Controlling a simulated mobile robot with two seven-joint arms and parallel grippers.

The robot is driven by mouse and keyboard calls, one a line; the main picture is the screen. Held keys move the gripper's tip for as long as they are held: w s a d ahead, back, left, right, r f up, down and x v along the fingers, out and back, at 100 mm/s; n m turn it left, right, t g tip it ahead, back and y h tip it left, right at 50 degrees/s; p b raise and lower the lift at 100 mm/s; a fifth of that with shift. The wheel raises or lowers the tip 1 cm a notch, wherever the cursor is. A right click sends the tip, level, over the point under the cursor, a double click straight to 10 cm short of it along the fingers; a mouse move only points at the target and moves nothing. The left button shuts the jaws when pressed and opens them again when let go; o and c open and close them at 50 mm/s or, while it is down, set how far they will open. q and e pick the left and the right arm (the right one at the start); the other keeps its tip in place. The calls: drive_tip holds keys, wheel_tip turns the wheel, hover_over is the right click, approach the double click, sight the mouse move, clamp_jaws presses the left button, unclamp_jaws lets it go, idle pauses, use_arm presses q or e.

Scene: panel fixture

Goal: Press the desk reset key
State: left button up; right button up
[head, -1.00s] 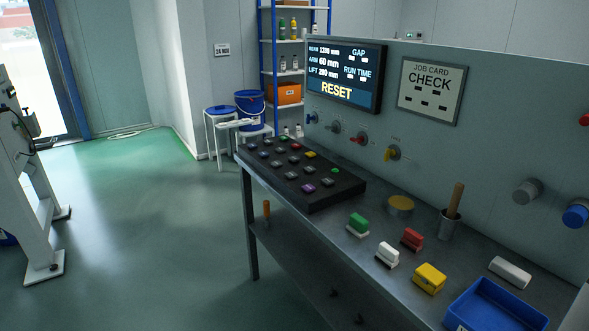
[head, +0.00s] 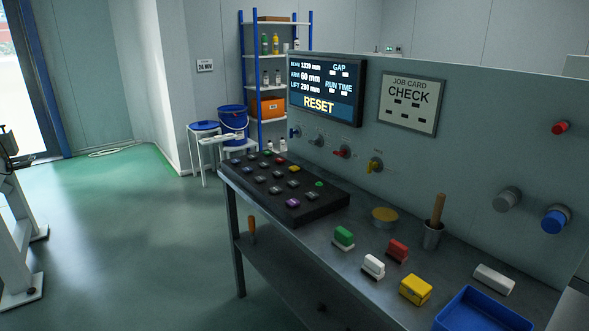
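A dark sloped key desk (head: 318,211) sits on the left end of a grey metal bench. It carries several small keys, mostly grey, among them a green key (head: 319,184), a yellow key (head: 294,169), a red key (head: 281,161) and a purple key (head: 292,203). Key labels are too small to read, so I cannot tell which one is the reset key. A screen (head: 325,88) on the panel behind shows RESET in yellow below BEAM, ARM and LIFT readings. Neither of my grippers is in view.
The bench (head: 345,270) also holds green, white, red and yellow blocks, a yellow-topped disc (head: 384,215), a cup with a wooden handle (head: 433,234) and a blue tray (head: 480,310). Knobs stick out of the panel (head: 470,150).

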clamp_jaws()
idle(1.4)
